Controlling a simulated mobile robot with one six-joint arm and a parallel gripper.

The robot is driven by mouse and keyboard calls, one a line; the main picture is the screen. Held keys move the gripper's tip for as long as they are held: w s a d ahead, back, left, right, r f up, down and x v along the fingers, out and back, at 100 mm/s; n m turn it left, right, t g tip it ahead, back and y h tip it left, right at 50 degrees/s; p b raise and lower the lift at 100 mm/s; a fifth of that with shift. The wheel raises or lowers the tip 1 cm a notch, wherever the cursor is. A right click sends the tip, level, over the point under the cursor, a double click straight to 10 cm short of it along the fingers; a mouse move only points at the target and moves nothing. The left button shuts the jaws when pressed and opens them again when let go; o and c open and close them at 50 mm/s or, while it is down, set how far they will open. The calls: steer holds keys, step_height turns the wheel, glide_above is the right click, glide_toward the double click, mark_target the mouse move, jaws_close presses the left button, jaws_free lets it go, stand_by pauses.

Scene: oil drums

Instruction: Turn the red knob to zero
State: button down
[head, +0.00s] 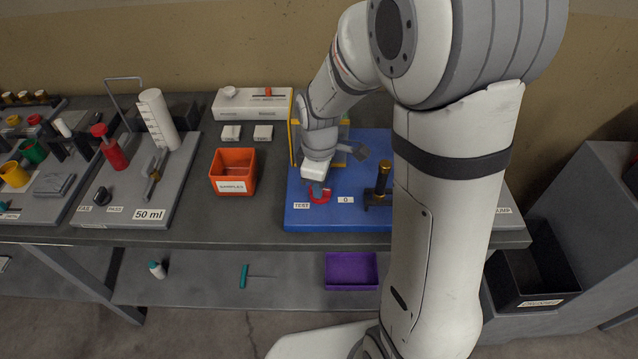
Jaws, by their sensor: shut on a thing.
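The red knob (319,197) sits on the blue panel (300,218) near its front edge, behind the white labels "TEST" (301,206) and "0" (346,200). My gripper (319,188) points down from above and is shut on the red knob. The jaws cover much of the knob, so its pointer direction cannot be told. My arm hides the right part of the blue panel.
A black post with a brass top (382,178) stands just right of the knob. A yellow-framed piece (294,140) stands behind my wrist. An orange "SAMPLES" bin (233,171) is to the left, with clear bench between it and the panel.

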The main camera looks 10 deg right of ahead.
stand_by(0.3)
steer(key=c, duration=1.4)
jaws_free()
steer(key=shift+c, duration=0.2)
step_height(320, 180, up, 8)
steer(key=shift+f, duration=0.1)
